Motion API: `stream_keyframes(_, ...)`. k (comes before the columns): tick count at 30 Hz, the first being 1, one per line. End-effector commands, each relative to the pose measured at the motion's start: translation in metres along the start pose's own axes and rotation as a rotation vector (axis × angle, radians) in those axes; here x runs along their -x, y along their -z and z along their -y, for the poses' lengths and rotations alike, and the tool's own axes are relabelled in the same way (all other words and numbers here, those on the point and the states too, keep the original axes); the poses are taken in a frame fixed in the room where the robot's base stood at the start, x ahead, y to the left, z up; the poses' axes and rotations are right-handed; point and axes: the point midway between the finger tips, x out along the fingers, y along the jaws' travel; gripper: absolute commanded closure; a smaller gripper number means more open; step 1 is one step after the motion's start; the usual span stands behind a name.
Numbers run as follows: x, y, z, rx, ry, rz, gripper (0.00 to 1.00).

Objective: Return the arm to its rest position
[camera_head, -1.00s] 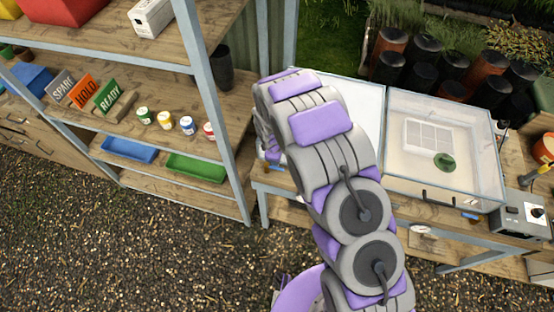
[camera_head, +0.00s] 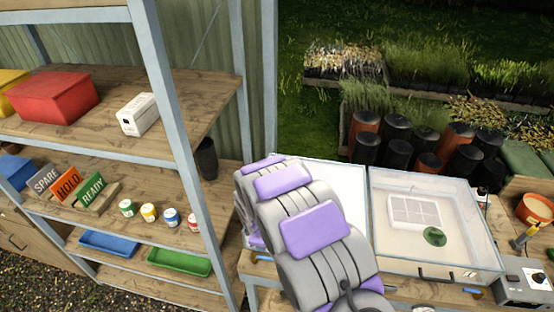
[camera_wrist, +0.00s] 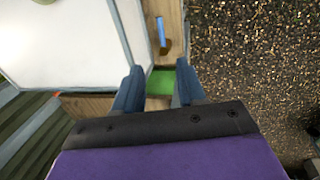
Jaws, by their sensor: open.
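My arm (camera_head: 312,228), grey with purple pads, rises from the bottom of the head view and stands between the shelf rack and the propagator bench. Its end is mostly hidden behind its own links there. In the wrist view my gripper (camera_wrist: 158,90) shows two dark blue fingers spread apart with nothing between them. Beyond the fingers are a wooden edge and a green patch (camera_wrist: 176,82), with a white panel (camera_wrist: 70,45) to the left.
The shelf rack (camera_head: 185,130) is left of my arm, holding a red bin (camera_head: 55,98), a white box (camera_head: 138,114), small jars and green (camera_head: 180,262) and blue trays. A clear-lidded case (camera_head: 435,255) sits on the bench at right. Dark pots stand behind it.

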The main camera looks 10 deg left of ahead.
Motion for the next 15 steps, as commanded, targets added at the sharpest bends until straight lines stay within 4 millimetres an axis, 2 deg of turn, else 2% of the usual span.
stream_keyframes(5,0.002,-0.005,-0.001,-0.017,0.001,0.004,0.6)
stream_keyframes(8,0.012,-0.019,-0.003,-0.071,0.004,0.014,0.6)
stream_keyframes(15,0.053,-0.084,0.005,-0.318,0.031,0.063,0.6)
